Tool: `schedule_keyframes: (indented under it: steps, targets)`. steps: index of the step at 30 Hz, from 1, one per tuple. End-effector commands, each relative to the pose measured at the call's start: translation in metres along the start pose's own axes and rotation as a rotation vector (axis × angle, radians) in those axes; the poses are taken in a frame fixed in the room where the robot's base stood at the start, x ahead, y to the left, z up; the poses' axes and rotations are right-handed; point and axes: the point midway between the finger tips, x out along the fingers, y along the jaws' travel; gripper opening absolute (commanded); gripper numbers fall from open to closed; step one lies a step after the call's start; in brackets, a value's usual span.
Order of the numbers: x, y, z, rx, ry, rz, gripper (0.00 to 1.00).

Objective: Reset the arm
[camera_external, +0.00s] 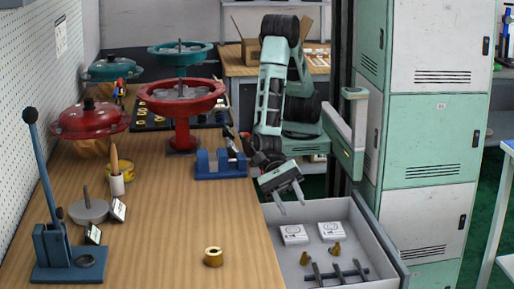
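My gripper (291,204) hangs at the end of my arm above the far end of an open grey drawer, at the right edge of the wooden bench. Its two fingers point down and are spread apart, with nothing visible between them. My arm (271,95) is bent, with its elbow raised and its lower part coming down toward the drawer.
The open drawer (359,216) holds white boxes, small brass parts and a dark rack. Lockers (430,130) stand right.

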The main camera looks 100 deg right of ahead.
Motion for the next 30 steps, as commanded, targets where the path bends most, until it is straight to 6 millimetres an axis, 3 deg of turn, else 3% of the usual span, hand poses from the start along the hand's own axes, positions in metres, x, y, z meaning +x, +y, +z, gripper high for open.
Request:
schedule_keyframes:
  steps: [1,4,8,12,17,21,25,29,30]
  targets:
    - [-0.015,-0.012,0.015,0.137,-0.047,-0.07,0.4]
    - [-0.044,-0.031,0.036,0.431,-0.126,-0.201,0.4]
    - [-0.081,-0.048,0.032,0.775,-0.138,-0.42,0.4]
    - [-0.135,-0.056,0.013,1.223,-0.206,-0.667,0.4]
    - [-0.197,-0.037,-0.021,1.75,-0.316,-0.928,0.4]
    - [-0.237,-0.004,-0.051,2.132,-0.401,-1.118,0.4]
    - [-0.264,0.03,-0.071,2.411,-0.46,-1.274,0.4]
    - [-0.286,0.037,-0.086,2.657,-0.626,-1.378,0.4]
    - [-0.293,0.042,-0.091,-2.72,0.677,1.407,0.4]
